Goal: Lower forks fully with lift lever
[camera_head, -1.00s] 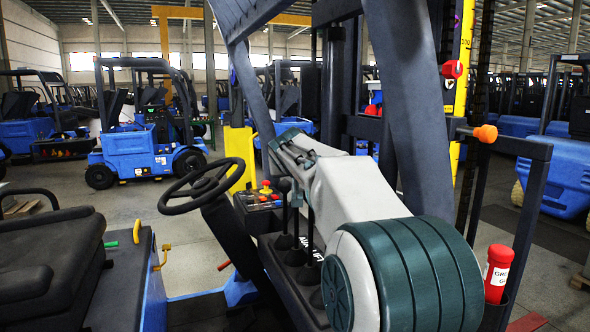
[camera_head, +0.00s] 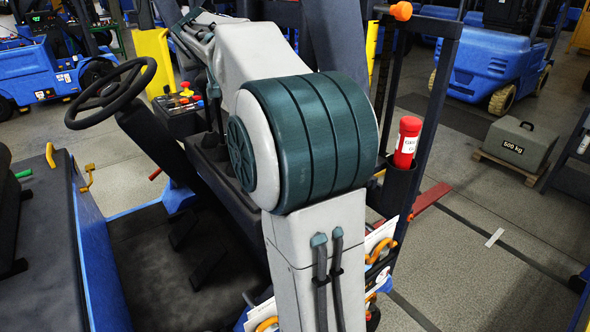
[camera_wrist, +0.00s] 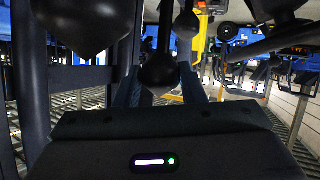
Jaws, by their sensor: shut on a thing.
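In the wrist view, my gripper (camera_wrist: 160,82) has its two fingers on either side of a black ball knob (camera_wrist: 160,70) on a lever, and is shut on it. Other black knobs hang close by, a large one (camera_wrist: 86,20) at the upper left and a smaller one (camera_wrist: 187,24) just right of the held lever. No label shows which lever is held. In the head view, the lever bank (camera_head: 214,152) stands behind my arm, which hides most of the levers and my gripper. The forks cannot be made out.
The steering wheel (camera_head: 110,95) and a button panel (camera_head: 180,108) stand left of the levers. A red extinguisher (camera_head: 407,142) is mounted on the frame at right. A grey 500 kg weight (camera_head: 520,148) rests on a pallet. The floor at right is mostly clear.

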